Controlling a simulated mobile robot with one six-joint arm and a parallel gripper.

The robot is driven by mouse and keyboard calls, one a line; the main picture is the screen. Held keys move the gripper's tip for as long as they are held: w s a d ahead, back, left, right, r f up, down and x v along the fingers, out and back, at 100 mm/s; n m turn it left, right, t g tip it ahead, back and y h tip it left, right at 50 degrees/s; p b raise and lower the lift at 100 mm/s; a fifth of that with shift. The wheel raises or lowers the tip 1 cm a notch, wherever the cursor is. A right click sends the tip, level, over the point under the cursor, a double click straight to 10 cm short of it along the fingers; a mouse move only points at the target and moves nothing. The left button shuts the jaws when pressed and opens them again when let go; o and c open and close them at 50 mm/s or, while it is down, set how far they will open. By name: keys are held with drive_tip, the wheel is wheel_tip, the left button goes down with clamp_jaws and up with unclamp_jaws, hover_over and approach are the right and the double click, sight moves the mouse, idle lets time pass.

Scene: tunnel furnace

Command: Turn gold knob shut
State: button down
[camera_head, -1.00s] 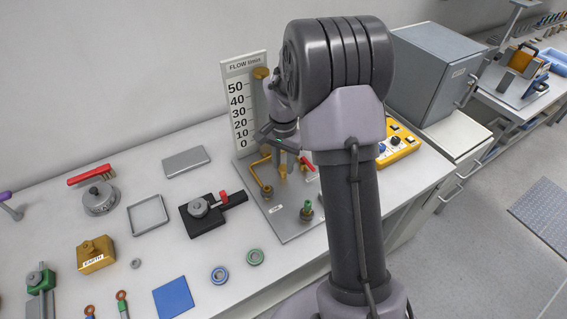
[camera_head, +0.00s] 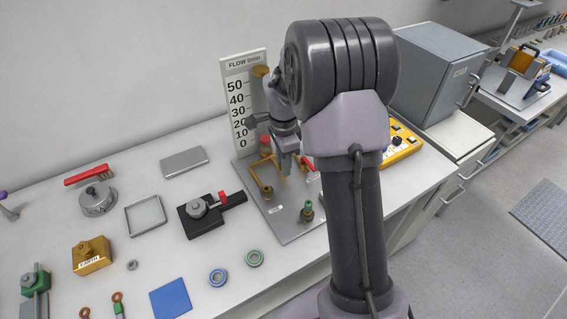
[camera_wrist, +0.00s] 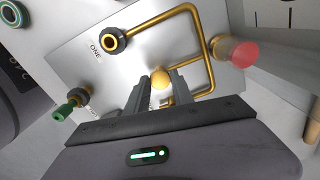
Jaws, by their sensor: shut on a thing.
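The gold knob (camera_wrist: 161,77) is a small round brass ball on the grey plate, seen in the wrist view between my fingertips. My gripper (camera_wrist: 160,84) is shut on it, with one finger on each side. In the head view my gripper (camera_head: 287,163) reaches down over the plate (camera_head: 285,224) in front of the flow scale (camera_head: 235,97). There the knob is mostly hidden by the fingers. A bent gold pipe (camera_wrist: 207,62) runs around the knob.
A red-ended part (camera_wrist: 238,52) stands close beside the pipe. A green-tipped valve (camera_head: 307,209) is at the plate's front. A yellow control box (camera_head: 402,150) stands right of my arm. A black block with a red lever (camera_head: 208,212) lies to the left.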

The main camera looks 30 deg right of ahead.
idle(0.4)
drive_tip(key=c, duration=1.1)
unclamp_jaws()
wheel_tip(320, 180, up, 18)
drive_tip(key=p, duration=0.6)
drive_tip(key=shift+f+p, duration=0.25)
drive_tip(key=shift+p, duration=0.05)
